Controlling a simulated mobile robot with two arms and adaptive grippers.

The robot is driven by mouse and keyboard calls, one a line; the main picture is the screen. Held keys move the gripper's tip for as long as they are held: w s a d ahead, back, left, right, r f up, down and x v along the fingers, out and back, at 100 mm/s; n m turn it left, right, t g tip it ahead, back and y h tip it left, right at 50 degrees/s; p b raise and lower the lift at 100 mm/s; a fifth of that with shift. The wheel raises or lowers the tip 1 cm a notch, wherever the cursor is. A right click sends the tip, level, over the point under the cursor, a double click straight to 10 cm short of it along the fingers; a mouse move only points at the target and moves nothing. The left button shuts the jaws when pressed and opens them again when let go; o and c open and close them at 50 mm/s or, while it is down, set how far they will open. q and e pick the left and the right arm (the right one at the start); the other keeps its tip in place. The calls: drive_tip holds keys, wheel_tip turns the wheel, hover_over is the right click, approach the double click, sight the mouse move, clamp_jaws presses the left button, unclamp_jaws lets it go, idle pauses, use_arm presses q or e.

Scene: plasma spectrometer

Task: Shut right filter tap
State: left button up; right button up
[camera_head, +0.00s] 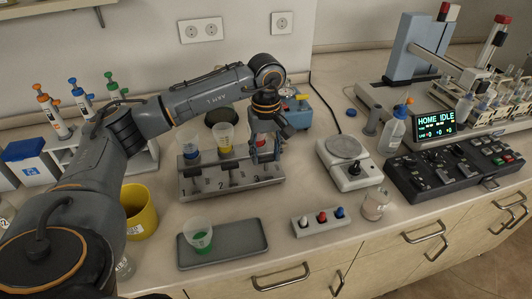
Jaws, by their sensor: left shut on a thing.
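The grey filter stand (230,187) is on the counter left of centre, with numbered marks and small dark taps along its front. Clear cups with blue (191,152) and yellow (225,148) contents stand at its left and middle places. My left gripper (265,154) points down at the right place, its fingers shut around a clear cup with red contents (262,140). The gripper partly covers this cup and the stand's right end. The right tap's position is too small to tell. My right gripper is not in view.
A grey tray (250,236) with a green-liquid beaker (198,234) lies in front. A yellow cup (140,212) is left, near my arm. A switch box (321,221), hotplate (350,165), glass beaker (375,205) and black control panel (455,168) stand to the right.

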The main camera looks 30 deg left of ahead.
sight(266, 157)
use_arm(q)
drive_tip(key=o, duration=1.1)
drive_tip(key=shift+o, duration=0.2)
drive_tip(key=shift+r, duration=0.2)
wheel_tip(266, 157, up, 12)
drive_tip(key=shift+f, duration=0.2)
drive_tip(key=shift+r, duration=0.15)
